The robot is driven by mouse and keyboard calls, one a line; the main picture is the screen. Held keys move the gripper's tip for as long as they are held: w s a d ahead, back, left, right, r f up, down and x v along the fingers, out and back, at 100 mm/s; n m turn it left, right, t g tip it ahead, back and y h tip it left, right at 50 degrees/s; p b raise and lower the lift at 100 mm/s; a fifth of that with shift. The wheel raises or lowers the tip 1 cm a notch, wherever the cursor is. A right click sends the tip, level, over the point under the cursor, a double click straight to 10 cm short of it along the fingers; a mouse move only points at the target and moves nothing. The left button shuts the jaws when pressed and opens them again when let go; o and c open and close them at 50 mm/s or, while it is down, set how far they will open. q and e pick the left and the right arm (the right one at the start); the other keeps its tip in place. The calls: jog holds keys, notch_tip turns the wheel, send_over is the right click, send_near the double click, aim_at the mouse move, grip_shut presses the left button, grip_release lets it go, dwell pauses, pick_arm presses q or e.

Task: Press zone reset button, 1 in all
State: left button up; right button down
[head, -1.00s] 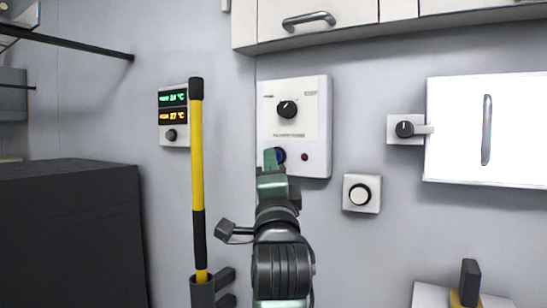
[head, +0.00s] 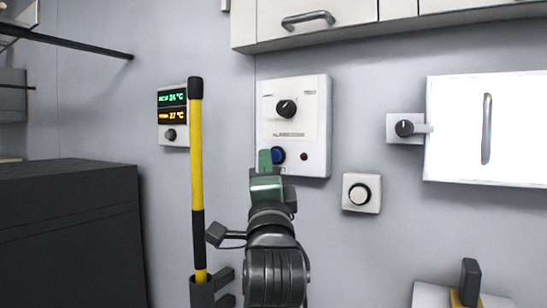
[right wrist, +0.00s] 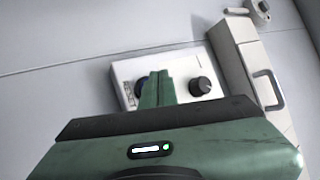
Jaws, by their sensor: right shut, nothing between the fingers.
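In the right wrist view the shut fingers (right wrist: 157,88) cover part of the panel (right wrist: 128,71). My left gripper is not in view.
A yellow and black pole (head: 197,160) stands left of my right arm, near a temperature display (head: 172,116). A white box with a round button (head: 360,194) is at lower right. A cabinet (head: 350,22) hangs above. A dark block (head: 70,235) fills the lower left.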

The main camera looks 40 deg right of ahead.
jog(key=shift+s+a+b, duration=0.1)
jog(key=shift+s+a, duration=0.25)
jog(key=shift+a, duration=0.4)
jog(key=shift+s+a+b, duration=0.1)
jog(key=shift+s+a, duration=0.2)
jog(key=shift+a, duration=0.5)
jog(key=shift+s+a+b, duration=0.1)
jog(key=shift+s+a, duration=0.25)
jog(key=shift+a, duration=0.4)
